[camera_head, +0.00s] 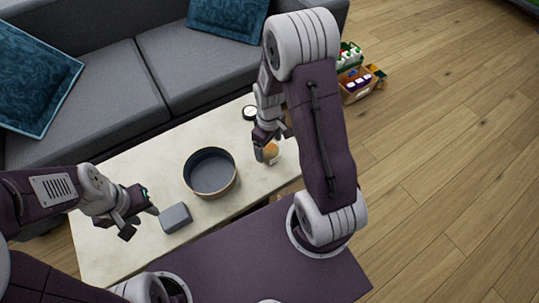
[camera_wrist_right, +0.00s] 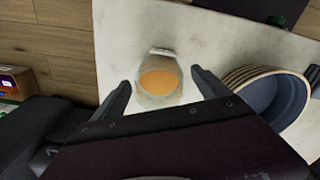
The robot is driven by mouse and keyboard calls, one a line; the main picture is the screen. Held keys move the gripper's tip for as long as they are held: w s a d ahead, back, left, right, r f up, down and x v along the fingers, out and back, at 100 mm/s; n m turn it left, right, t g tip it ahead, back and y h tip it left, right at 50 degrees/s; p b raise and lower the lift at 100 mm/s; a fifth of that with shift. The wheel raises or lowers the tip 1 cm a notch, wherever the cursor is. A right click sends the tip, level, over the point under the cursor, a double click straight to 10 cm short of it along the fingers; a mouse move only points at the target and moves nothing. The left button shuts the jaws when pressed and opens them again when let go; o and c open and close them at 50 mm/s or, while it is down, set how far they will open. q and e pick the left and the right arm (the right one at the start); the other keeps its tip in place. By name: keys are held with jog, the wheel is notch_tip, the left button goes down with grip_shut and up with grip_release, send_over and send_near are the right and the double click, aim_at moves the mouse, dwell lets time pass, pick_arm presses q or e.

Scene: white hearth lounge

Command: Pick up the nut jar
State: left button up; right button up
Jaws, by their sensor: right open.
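The nut jar (camera_head: 271,154), a small clear jar with orange-brown contents, stands on the pale table near its right edge. My right gripper (camera_head: 273,144) is open at the jar and partly covers it in the head view. In the right wrist view the jar (camera_wrist_right: 160,82) shows between the two spread fingers (camera_wrist_right: 160,80), with a gap on each side; its lid end points up in the picture. I cannot tell the exact height of the fingers against the jar. My left gripper (camera_head: 142,220) is open and empty, over the left part of the table near a grey block.
A round dark-lined bowl (camera_head: 233,190) stands mid-table, left of the jar. The grey block (camera_head: 175,218) lies near the front edge. A small round black-and-white object (camera_head: 250,112) is at the back. A grey sofa (camera_head: 120,85) borders the table; crates (camera_head: 358,92) stand on the floor.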

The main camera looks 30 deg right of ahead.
notch_tip(320, 180, down, 3)
jog(key=shift+f+b, duration=0.2)
jog(key=shift+b, duration=0.35)
jog(key=shift+r, duration=0.15)
jog(key=c, duration=1.7)
pick_arm(q)
notch_tip(320, 180, down, 2)
pick_arm(e)
jog(key=shift+r, duration=0.1)
